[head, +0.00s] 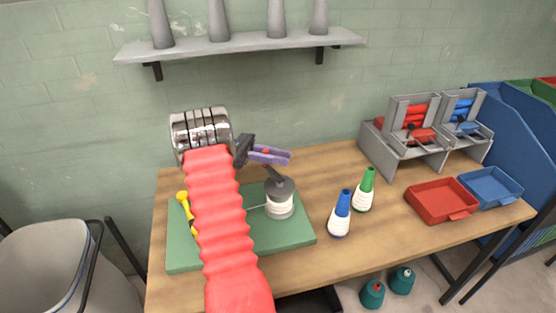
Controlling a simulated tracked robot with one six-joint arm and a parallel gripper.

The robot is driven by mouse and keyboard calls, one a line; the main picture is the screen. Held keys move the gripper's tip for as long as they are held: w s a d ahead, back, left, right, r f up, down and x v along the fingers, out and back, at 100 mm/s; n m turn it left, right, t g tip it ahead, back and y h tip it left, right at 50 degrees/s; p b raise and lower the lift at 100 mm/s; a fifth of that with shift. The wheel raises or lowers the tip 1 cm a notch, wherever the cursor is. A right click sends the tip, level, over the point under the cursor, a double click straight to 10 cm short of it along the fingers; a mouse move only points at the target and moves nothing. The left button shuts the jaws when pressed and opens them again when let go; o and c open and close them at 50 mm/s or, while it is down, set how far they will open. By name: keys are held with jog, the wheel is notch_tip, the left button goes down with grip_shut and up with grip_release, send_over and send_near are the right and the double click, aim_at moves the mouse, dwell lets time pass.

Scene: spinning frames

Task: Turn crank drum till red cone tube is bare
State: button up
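The crank drum (280,207) stands on a green board (290,238), with white thread wound round it and a dark top. Its dark crank arm (272,176) reaches up and left to just under my gripper (282,157). My gripper's purple fingers lie above the drum, and a small red spot shows between them. I cannot tell whether they are closed on the crank's handle. A thin thread (254,208) runs left from the drum and goes behind my red arm. I cannot see the red cone tube; my arm covers that part of the board.
Blue-tipped (340,214) and green-tipped (365,190) cones with white thread stand right of the board. A red tray (440,202), a blue tray (492,187) and grey racks (400,150) are further right. A yellow part (185,205) shows left of my arm. A shelf (240,45) hangs above.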

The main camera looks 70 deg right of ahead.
jog(key=o, duration=0.5)
